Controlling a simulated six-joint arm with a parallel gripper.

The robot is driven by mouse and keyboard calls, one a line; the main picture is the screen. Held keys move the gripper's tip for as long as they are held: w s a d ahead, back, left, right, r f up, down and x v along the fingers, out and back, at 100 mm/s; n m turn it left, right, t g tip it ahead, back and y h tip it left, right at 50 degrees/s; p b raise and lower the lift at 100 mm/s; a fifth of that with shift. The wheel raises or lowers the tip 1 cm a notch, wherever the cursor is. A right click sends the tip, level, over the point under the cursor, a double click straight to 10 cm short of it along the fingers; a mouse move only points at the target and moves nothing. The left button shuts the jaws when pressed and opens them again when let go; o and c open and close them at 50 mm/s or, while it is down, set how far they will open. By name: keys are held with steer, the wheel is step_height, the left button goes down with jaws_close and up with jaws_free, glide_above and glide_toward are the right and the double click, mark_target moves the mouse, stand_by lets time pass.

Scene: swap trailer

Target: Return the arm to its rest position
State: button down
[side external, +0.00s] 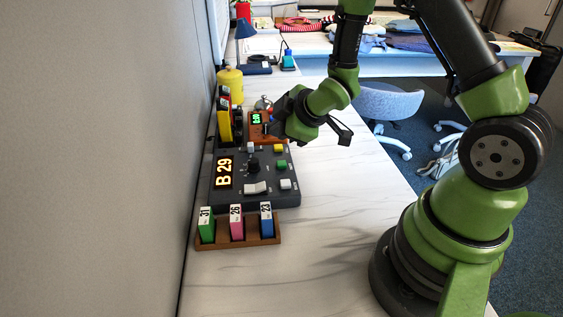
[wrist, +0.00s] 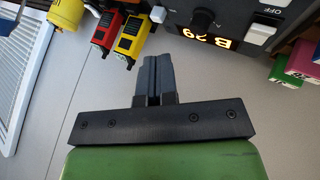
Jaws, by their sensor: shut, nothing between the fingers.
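My gripper (wrist: 151,80) shows in the wrist view with its two dark fingers together and nothing between them. In the side view my gripper (side external: 274,117) is beyond the dark control panel (side external: 260,196), close to a small brown box with a green display (side external: 257,119). I cannot tell whether it touches that box. My green and black arm reaches over the white table (side external: 330,230) from the right.
A wooden rack (side external: 270,241) holds green, pink and blue numbered blocks at the front. Yellow (wrist: 133,40) and red (wrist: 106,34) blocks and a yellow canister (side external: 231,85) stand farther back. The panel reads B 29. The wall borders the left; the table's right side is clear.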

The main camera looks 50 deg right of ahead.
stand_by(0.3)
steer(key=s+a+r+m, duration=0.1)
steer(key=s+r+m, duration=0.25)
steer(key=r, duration=0.35)
steer(key=s+a+r+m, duration=0.2)
steer(key=s+r+m, duration=0.15)
steer(key=r, duration=0.35)
steer(key=s+a+r+m+g+y, duration=0.1)
steer(key=s+a+r+m, duration=0.1)
steer(key=s, duration=0.4)
steer(key=s+a+r+m+g+y, duration=0.1)
steer(key=s+a+r+m, duration=0.2)
steer(key=s, duration=0.3)
steer(key=shift+s+a+r, duration=0.15)
steer(key=shift+s+r, duration=0.1)
steer(key=shift+s, duration=0.1)
